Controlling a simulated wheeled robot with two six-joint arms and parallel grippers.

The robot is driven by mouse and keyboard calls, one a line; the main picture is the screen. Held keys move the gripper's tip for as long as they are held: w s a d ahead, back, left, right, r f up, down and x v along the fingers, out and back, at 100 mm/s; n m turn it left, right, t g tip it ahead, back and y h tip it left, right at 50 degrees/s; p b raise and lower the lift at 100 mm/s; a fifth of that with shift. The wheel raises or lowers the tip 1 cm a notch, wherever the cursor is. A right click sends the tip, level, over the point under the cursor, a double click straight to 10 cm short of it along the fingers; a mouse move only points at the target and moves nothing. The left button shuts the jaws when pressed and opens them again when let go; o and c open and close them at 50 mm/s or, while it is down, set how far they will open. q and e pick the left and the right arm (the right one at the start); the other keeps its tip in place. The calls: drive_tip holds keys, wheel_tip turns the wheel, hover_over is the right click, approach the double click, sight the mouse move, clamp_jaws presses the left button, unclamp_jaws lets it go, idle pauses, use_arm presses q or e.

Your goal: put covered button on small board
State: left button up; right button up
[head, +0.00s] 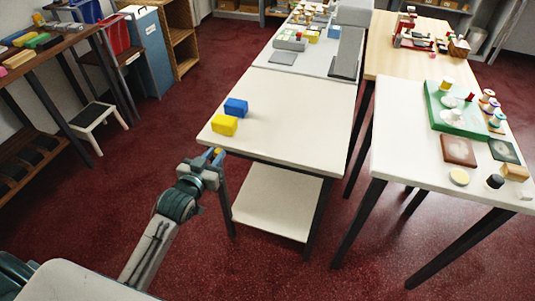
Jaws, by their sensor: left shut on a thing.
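My left gripper (214,156) is at the front left corner of the near white table, close in the picture to the yellow block. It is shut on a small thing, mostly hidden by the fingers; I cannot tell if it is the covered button. On the right white table lie a flat brown square board (459,150) and a dark green-grey board (503,150). I cannot tell which is the small board. A pale yellow disc (459,176) and a black round piece (495,181) lie in front of them. My right gripper is out of view.
The near white table (290,125) holds a yellow block (224,125) and a blue block (236,107) at its left; its right side is clear. A green tray (440,112) and several spools stand on the right table (395,150). A floor gap separates the tables.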

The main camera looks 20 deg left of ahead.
use_arm(q)
drive_tip(key=shift+w+d, duration=0.15)
drive_tip(key=shift+w, duration=0.2)
drive_tip(key=p, duration=0.3)
hover_over(265, 151)
drive_tip(key=s, duration=0.2)
drive_tip(key=f, duration=0.4)
drive_tip(key=shift+d+p, duration=0.3)
drive_tip(key=shift+p, duration=0.05)
drive_tip(key=shift+f, duration=0.55)
drive_tip(key=o, duration=0.7)
drive_tip(key=shift+o, duration=1.3)
drive_tip(key=s+r+b, duration=0.2)
drive_tip(key=s, duration=0.9)
drive_tip(key=shift+s+a, duration=0.2)
drive_tip(key=shift+s, duration=0.2)
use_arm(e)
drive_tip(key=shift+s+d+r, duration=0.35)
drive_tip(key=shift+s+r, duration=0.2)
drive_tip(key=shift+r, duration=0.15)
